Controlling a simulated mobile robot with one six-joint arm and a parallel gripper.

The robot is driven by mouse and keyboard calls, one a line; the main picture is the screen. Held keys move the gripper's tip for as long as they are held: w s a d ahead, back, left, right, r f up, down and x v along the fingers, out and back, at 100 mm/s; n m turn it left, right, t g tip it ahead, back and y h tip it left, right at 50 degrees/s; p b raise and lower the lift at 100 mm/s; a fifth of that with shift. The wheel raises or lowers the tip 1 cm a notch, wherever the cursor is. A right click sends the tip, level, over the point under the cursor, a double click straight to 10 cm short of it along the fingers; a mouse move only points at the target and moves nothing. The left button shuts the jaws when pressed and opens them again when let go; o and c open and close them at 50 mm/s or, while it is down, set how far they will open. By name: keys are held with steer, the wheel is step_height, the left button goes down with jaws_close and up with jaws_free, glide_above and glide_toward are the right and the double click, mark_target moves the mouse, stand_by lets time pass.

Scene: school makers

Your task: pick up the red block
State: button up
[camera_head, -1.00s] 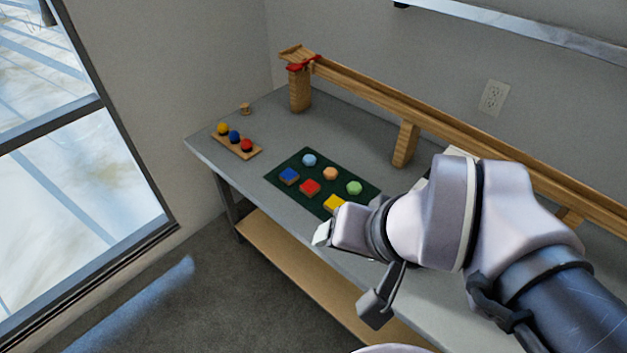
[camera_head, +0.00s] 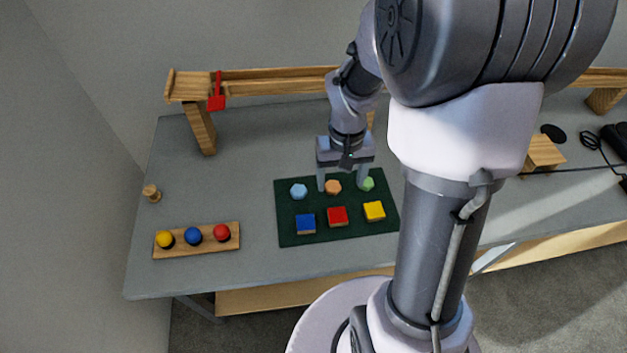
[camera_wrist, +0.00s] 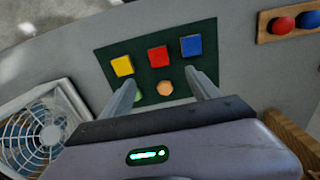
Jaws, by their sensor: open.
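The red block (camera_head: 337,216) sits in the front row of a dark green mat (camera_head: 291,232), between a blue block (camera_head: 306,223) and a yellow block (camera_head: 374,211). The red block also shows in the wrist view (camera_wrist: 158,56), beyond the fingertips. My gripper (camera_head: 342,187) is open and empty over the back row of the mat, its fingers on either side of an orange piece (camera_head: 333,187). In the wrist view my gripper (camera_wrist: 163,84) has its two fingers spread apart, with the orange piece (camera_wrist: 165,88) between them. The red block is apart from the fingers.
A light blue piece (camera_head: 299,191) and a green piece (camera_head: 368,184) flank the orange one. A wooden board (camera_head: 197,241) with yellow, blue and red balls lies left. A wooden ramp (camera_head: 270,82) runs along the back. A fan (camera_wrist: 32,135) shows in the wrist view.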

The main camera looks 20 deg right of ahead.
steer(key=b, duration=0.4)
glide_above(338, 215)
step_height(338, 215, down, 11)
steer(key=shift+r, duration=0.15)
step_height(338, 215, down, 5)
steer(key=b, duration=0.3)
steer(key=shift+w+f, duration=0.1)
steer(key=shift+f, duration=0.1)
steer(key=shift+r, duration=0.1)
steer(key=shift+c, duration=1.1)
steer(key=c, duration=1.2)
